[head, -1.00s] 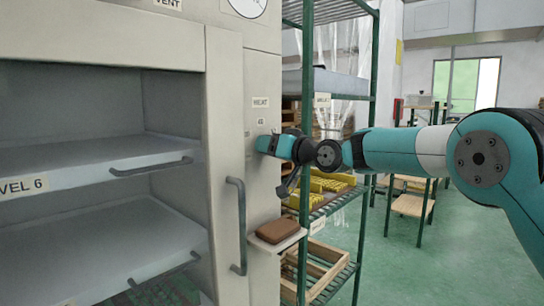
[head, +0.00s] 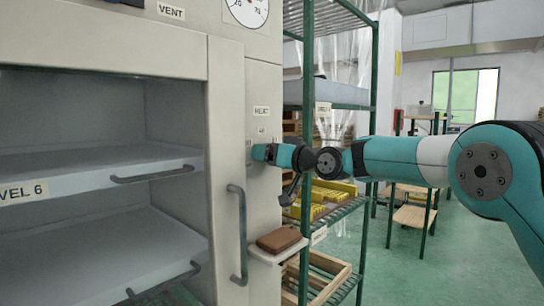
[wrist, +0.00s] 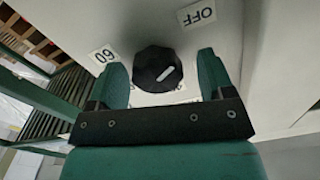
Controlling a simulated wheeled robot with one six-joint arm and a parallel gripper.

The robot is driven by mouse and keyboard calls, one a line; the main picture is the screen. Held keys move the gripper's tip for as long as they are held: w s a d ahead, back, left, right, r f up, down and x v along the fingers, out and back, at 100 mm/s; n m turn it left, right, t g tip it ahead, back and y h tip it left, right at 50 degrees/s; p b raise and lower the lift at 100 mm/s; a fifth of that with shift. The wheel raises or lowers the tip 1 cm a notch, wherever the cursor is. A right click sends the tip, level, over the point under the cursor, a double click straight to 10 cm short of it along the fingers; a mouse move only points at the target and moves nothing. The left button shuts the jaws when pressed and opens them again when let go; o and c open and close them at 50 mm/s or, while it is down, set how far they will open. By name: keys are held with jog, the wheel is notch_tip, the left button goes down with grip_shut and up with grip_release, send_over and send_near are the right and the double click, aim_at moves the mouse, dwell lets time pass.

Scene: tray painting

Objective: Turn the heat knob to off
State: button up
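The heat knob (wrist: 155,66) is black and faceted, with a white bar mark that slants up to the right. In the wrist view an OFF label (wrist: 196,14) is above and to the right of it, and a 60 label (wrist: 102,56) is to its left. My gripper (wrist: 161,68) is open, one finger on each side of the knob, with a visible gap on both sides. In the head view my gripper (head: 253,152) is at the cabinet's narrow side panel, below the HEAT label (head: 261,111); it hides the knob there.
A small shelf with a brown block (head: 279,239) sticks out below my gripper. The cabinet's vertical handle (head: 238,232) is to the left. A green rack (head: 308,190) with yellow items stands close behind my arm. The floor at right is open.

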jog(key=shift+d, duration=0.1)
jog(key=b+v, duration=0.3)
jog(key=v, duration=1.4)
jog(key=shift+s+d+f, duration=0.1)
jog(key=shift+s+d, duration=0.05)
